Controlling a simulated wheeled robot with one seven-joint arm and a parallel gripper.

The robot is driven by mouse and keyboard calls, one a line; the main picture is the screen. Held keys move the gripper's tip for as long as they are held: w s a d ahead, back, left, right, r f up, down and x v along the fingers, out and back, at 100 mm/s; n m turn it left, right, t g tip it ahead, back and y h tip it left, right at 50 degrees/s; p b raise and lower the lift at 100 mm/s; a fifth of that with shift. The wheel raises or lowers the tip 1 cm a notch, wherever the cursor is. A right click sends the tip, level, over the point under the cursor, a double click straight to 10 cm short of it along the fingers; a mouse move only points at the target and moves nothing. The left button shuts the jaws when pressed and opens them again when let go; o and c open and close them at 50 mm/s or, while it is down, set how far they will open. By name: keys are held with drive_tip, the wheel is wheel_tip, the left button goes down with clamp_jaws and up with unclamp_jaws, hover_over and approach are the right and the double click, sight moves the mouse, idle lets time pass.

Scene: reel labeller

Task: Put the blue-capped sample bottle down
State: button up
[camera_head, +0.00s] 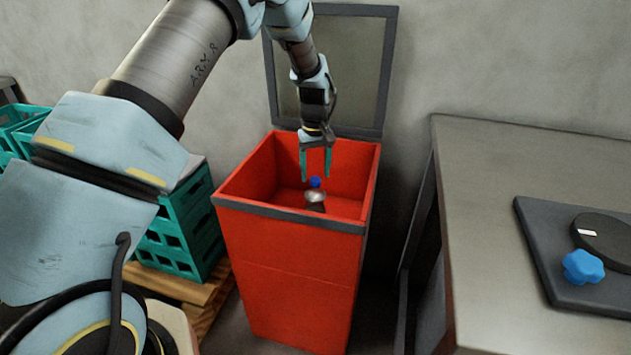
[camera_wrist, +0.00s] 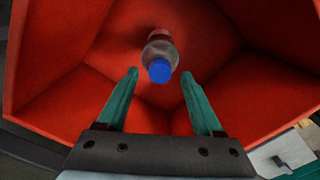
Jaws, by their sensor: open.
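The blue-capped sample bottle (camera_head: 316,197) is inside the red bin (camera_head: 290,272), below my gripper, with its cap up. In the wrist view the bottle (camera_wrist: 160,55) shows its blue cap toward the camera, beyond my fingertips and apart from them. My gripper (camera_head: 316,178) points down into the bin's mouth with its two green fingers spread and nothing between them. The fingers also show in the wrist view (camera_wrist: 160,80), open on either side. Whether the bottle rests on the bin floor or is falling I cannot tell.
The bin's grey-framed lid (camera_head: 335,75) stands open against the wall. Green crates (camera_head: 180,232) sit on a wooden pallet (camera_head: 205,300) left of the bin. A metal table (camera_head: 490,200) stands to the right, holding a dark plate with a blue knob (camera_head: 582,267).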

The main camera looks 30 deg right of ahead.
wheel_tip(320, 180, up, 9)
drive_tip(key=b, duration=0.1)
drive_tip(key=w+a+r, duration=0.1)
drive_tip(key=a+r, duration=0.1)
drive_tip(key=a, duration=0.8)
drive_tip(key=a+r, duration=0.2)
drive_tip(key=a, duration=0.9)
drive_tip(key=s+a, duration=0.6)
drive_tip(key=a, duration=0.3)
drive_tip(key=s+a+t, duration=0.1)
drive_tip(key=s+a, duration=0.6)
drive_tip(key=a, duration=0.3)
drive_tip(key=shift+a+n+t, duration=0.2)
drive_tip(key=shift+n+t, duration=0.1)
drive_tip(key=shift+r, duration=0.1)
wheel_tip(320, 180, up, 6)
drive_tip(key=p, duration=0.6)
drive_tip(key=shift+r, duration=0.15)
